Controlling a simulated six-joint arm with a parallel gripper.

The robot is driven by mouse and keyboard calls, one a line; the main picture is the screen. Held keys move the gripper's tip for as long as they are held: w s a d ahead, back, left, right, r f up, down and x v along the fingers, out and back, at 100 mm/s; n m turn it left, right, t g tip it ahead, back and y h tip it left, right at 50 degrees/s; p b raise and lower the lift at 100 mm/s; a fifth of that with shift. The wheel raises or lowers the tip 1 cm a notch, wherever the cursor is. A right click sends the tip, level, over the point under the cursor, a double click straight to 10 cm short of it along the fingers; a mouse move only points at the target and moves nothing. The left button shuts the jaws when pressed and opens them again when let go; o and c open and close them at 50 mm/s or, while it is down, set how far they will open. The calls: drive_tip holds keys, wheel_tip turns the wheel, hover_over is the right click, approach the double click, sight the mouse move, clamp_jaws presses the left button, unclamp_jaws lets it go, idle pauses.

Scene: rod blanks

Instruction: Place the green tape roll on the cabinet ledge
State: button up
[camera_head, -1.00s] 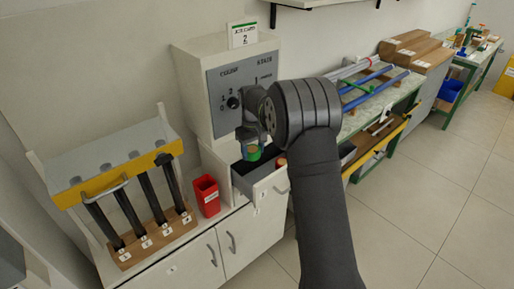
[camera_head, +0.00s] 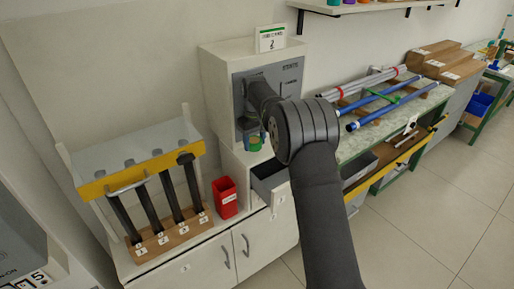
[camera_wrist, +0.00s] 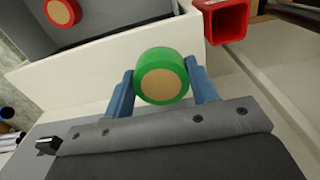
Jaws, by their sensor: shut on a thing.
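The green tape roll (camera_wrist: 162,77) with a tan centre is between the two blue fingers of my gripper (camera_wrist: 162,88), which is shut on it. In the head view the roll (camera_head: 254,142) shows just below my wrist, in front of the lower part of the white cabinet (camera_head: 216,92) with a grey panel. The cabinet ledge (camera_head: 233,156) is the white edge below that panel, close to the roll. Whether the roll touches the ledge I cannot tell. My arm hides part of the panel and ledge.
An open drawer (camera_head: 268,184) is below the ledge; a red roll (camera_wrist: 62,12) lies inside it in the wrist view. A red bin (camera_head: 225,197) stands left of the drawer. A rack with black rods (camera_head: 148,212) stands further left. Blue rods (camera_head: 385,105) lie on the right bench.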

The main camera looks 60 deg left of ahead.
sight(255, 148)
drive_tip(key=shift+f, duration=1.6)
drive_tip(key=shift+f, duration=0.2)
drive_tip(key=o, duration=1)
drive_tip(key=shift+c, duration=0.2)
drive_tip(key=shift+r, duration=0.1)
wheel_tip(255, 148, up, 12)
drive_tip(key=shift+r, duration=0.1)
